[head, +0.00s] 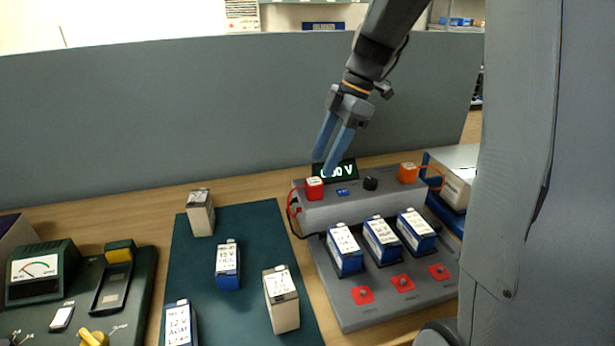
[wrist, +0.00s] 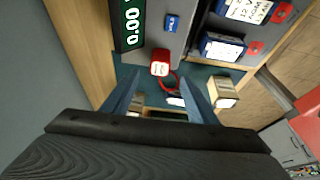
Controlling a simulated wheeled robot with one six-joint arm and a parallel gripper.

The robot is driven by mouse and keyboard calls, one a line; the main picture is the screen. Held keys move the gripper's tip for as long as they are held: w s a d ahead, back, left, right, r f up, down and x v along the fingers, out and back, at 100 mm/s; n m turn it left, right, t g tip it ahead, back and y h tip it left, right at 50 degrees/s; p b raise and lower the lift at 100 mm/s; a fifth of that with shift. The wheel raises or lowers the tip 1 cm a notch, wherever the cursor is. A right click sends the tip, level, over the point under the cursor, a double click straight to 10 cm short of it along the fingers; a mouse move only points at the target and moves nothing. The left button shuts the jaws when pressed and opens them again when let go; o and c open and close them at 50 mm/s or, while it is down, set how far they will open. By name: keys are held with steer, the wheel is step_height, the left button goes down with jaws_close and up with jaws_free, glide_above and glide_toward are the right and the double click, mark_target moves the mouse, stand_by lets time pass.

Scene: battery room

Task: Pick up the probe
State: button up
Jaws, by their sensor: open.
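A red block-shaped probe (head: 315,188) with a pale top stands at the left end of the grey tester's raised back part (head: 345,204). It also shows in the wrist view (wrist: 160,64), with a red cable loop beside it. An orange block (head: 408,173) with an orange cable stands at that part's right end. The task does not say which of the two is the probe. My gripper (head: 324,163) is open and empty, just above the red one. In the wrist view my gripper's fingertips (wrist: 159,75) lie to either side near the red block, apart from it.
A display (head: 335,171) stands close behind the red block, with a grey partition (head: 200,120) beyond. A black knob (head: 370,184) is on the tester. Three blue batteries (head: 382,240) sit in its front slots. Several batteries stand on the green mat (head: 255,225); a meter panel (head: 130,300) is left.

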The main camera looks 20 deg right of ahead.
mark_target(316, 181)
steer(key=p+x, duration=0.2)
steer(key=x, duration=0.5)
steer(key=shift+f+p, duration=0.35)
steer(key=shift+f, duration=0.1)
steer(key=shift+c, duration=0.4)
steer(key=c, duration=1.1)
